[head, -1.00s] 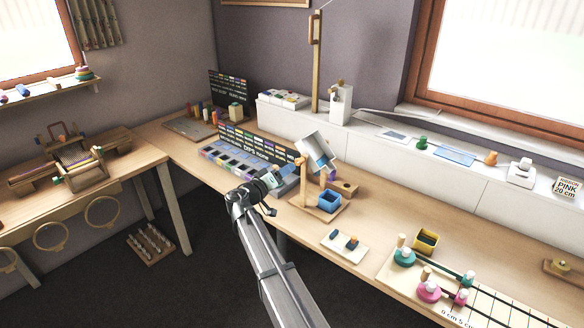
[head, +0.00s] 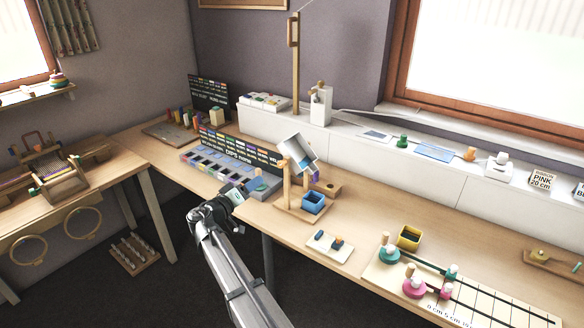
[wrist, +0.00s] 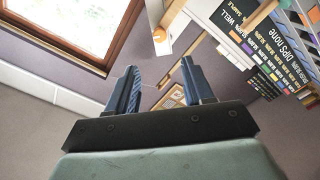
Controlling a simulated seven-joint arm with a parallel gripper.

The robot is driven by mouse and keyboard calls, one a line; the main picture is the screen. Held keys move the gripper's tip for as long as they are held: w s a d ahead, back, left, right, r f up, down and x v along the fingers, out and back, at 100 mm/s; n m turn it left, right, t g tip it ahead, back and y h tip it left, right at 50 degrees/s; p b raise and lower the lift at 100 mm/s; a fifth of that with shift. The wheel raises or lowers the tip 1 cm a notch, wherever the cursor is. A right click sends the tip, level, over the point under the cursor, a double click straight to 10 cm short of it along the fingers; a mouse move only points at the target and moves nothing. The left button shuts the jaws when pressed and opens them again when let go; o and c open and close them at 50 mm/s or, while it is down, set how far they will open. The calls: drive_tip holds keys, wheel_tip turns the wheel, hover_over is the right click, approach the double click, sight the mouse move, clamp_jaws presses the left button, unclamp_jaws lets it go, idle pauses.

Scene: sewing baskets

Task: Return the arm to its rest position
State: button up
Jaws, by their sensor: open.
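My gripper (wrist: 162,85) shows in the wrist view with its two blue-grey fingers spread apart and nothing between them. In the head view my gripper (head: 236,194) is at the end of my arm, near the front edge of the wooden table (head: 375,215), just in front of the compartment tray (head: 210,168). The fingers are small and hard to make out there. In the wrist view the camera looks up past the fingers at the wall and the window.
A wooden stand with a blue bin (head: 313,203) is to the right of my gripper. A small white board with pegs (head: 330,246) and a yellow box (head: 409,237) lie further right. The floor (head: 185,290) left of my arm is open.

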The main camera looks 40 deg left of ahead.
drive_tip(key=s+d+f+m+g+h, duration=0.25)
drive_tip(key=d+f+g, duration=0.45)
drive_tip(key=d+f, duration=1.45)
drive_tip(key=s+d+f+m+g+h, duration=0.1)
drive_tip(key=d+f+m+g, duration=0.5)
drive_tip(key=d+f, duration=1.6)
drive_tip(key=s+d+f+g+y, duration=0.2)
drive_tip(key=s+d+f+g, duration=0.2)
drive_tip(key=s+d+f, duration=0.4)
drive_tip(key=s+d+f+g+y, duration=0.4)
drive_tip(key=s+d, duration=0.3)
drive_tip(key=d, duration=0.4)
drive_tip(key=s+d+r+g+h, duration=0.2)
drive_tip(key=s+d+g, duration=0.1)
drive_tip(key=s+d, duration=0.7)
drive_tip(key=d, duration=0.2)
drive_tip(key=shift+s+d+r+g, duration=0.3)
drive_tip(key=shift+s+r+g, duration=0.05)
drive_tip(key=shift+r+g, duration=0.05)
